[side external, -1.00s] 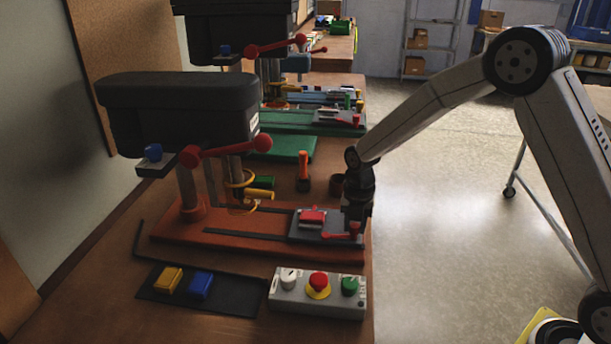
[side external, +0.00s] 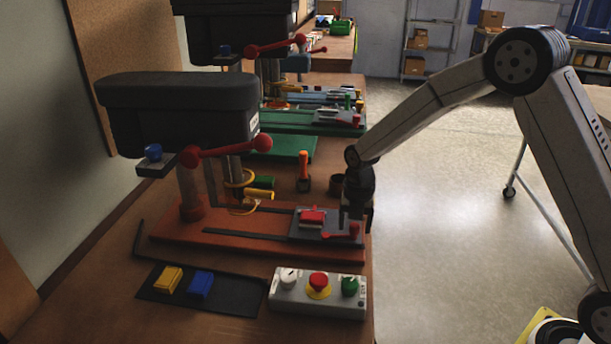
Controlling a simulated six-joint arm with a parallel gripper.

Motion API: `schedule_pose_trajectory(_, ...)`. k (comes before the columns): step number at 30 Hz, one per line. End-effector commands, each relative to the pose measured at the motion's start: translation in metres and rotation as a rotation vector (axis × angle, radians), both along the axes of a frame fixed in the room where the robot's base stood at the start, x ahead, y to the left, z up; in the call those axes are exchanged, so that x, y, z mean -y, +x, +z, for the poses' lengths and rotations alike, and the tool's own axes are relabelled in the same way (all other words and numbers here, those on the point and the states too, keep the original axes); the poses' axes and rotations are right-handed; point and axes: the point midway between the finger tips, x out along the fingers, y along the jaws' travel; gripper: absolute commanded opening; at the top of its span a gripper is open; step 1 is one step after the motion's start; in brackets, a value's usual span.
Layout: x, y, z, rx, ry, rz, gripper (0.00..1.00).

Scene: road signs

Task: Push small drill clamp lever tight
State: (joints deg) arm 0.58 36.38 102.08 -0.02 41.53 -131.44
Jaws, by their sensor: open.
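The small drill press has a black head (side external: 180,105) and an orange-red base (side external: 270,236). A grey clamp plate (side external: 298,229) sits at the right end of that base, with a red block (side external: 312,216) on it. The red clamp lever (side external: 341,233) lies along the plate's front right, its knob at the right end. My gripper (side external: 352,214) points down just behind and above the lever's right part. It is open and holds nothing visible. Its fingertips are dark and small, so I cannot tell whether they touch the lever.
A control box (side external: 318,295) with a red button stands in front. A black tray (side external: 200,290) holds a yellow and a blue block. An orange-handled tool (side external: 304,170) and a dark cup (side external: 337,185) stand behind the plate. A second drill with a green base is farther back.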

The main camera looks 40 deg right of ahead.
Motion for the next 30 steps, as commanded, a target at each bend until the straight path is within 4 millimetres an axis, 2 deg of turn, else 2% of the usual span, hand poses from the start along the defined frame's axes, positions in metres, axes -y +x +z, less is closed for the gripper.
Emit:
schedule_pose_trajectory(8, 0.0, 0.0, 0.021, 0.003, 0.0, 0.0, 0.73)
schedule_pose_trajectory(18, 0.0, 0.001, 0.064, 0.004, 0.0, 0.0, 0.73)
schedule_pose_trajectory(24, 0.0, 0.0, 0.076, 0.003, 0.0, 0.0, 0.73)
schedule_pose_trajectory(30, 0.0, 0.0, 0.078, 0.001, 0.0, 0.0, 0.73)
